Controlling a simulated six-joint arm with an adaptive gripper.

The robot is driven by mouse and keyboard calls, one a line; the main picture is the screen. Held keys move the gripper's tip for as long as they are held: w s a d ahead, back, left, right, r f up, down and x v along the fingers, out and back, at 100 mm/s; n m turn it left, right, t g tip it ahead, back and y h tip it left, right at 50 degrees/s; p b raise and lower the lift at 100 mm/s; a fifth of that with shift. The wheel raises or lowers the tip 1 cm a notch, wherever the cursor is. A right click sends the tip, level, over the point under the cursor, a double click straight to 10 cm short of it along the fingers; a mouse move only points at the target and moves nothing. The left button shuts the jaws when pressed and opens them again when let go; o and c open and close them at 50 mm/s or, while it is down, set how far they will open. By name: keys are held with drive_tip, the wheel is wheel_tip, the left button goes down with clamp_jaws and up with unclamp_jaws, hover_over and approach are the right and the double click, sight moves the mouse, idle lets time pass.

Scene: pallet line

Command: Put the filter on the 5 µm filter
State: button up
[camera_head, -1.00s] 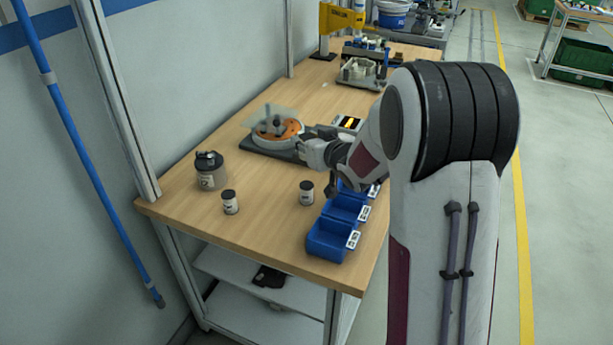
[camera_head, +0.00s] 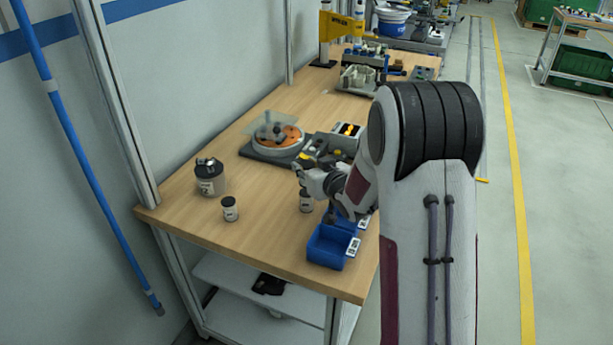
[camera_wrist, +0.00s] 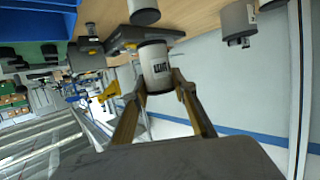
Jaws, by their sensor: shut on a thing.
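My gripper (camera_head: 305,168) is shut on a small white cylindrical filter with a dark rim (camera_wrist: 155,66), held between the two fingers in the wrist view. Its dark label print is too blurred to read. In the head view the held filter is hard to make out. Another small canister with a dark lid (camera_head: 230,209) stands to the left. I cannot read which one is marked 5 µm.
A larger grey jar with a dark top (camera_head: 210,180) stands at the table's left. Blue bins (camera_head: 328,248) line the right edge. A round orange-and-white fixture with a clear plate (camera_head: 276,138) sits behind my gripper. The wooden table (camera_head: 262,235) is clear in front.

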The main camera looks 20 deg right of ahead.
drive_tip(key=shift+f, duration=1.6)
drive_tip(key=shift+f, duration=0.1)
drive_tip(key=o, duration=0.9)
drive_tip(key=v, duration=1.2)
drive_tip(key=shift+r, duration=0.2)
